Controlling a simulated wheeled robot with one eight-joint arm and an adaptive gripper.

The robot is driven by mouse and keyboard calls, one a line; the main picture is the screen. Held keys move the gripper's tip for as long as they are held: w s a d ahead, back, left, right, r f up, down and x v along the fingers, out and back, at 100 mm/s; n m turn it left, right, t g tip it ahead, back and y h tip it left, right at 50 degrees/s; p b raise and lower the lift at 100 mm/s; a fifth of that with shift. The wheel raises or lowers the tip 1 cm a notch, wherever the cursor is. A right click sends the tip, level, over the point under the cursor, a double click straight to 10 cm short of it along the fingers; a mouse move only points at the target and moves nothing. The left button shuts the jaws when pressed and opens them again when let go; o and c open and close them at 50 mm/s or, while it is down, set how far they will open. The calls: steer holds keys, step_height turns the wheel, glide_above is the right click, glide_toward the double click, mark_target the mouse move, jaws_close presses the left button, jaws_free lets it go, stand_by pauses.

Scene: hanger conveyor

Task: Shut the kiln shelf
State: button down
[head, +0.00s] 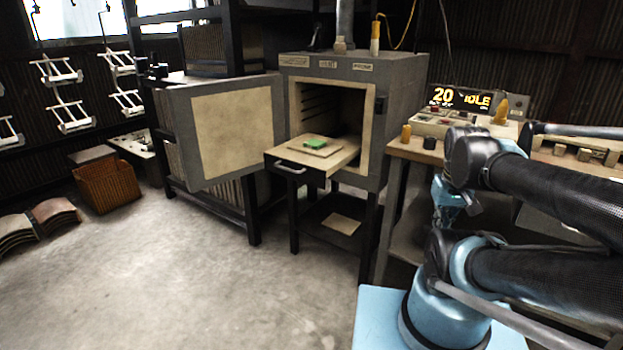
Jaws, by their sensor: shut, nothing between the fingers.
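The kiln (405,85) stands at the centre with its front open. Its door (232,125) is swung wide to the left. The kiln shelf (347,160) is slid out of the opening, with a metal handle (289,169) on its front edge. A flat tan slab (328,153) with a small green piece (314,144) lies on the shelf. My gripper (440,212) is partly hidden behind my arm at the right, in front of the workbench. It is shut and empty, well apart from the shelf and its handle.
A workbench (406,147) with a control box and a display (461,99) reading "20" and "IDLE" stands right of the kiln. A brown crate (107,187) and stacked curved tiles (28,228) lie at the left. The concrete floor (190,285) in front is clear.

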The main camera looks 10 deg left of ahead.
mark_target(312, 177)
steer(key=w+a+r+n+h, duration=0.1)
steer(key=w+a+r+n, duration=0.4)
steer(key=w+a+n, duration=0.3)
steer(key=w+a+r+n, duration=0.4)
steer(key=w+a+n, duration=0.2)
steer(key=a+n, duration=0.35)
steer(key=a+f+n+t, duration=0.15)
steer(key=a+n, duration=1.05)
steer(key=a, duration=1.3)
steer(key=shift+h, duration=0.3)
steer(key=shift+w+d+f, duration=0.45)
steer(key=shift+w+f, duration=0.85)
steer(key=shift+f, duration=0.2)
steer(key=shift+w+d+f, duration=0.5)
steer(key=shift+w+f, duration=0.85)
steer(key=shift+f, duration=0.1)
steer(key=shift+w+d+f, duration=0.45)
steer(key=shift+w+f, duration=0.85)
steer(key=shift+f, duration=0.2)
steer(key=shift+d, duration=0.1)
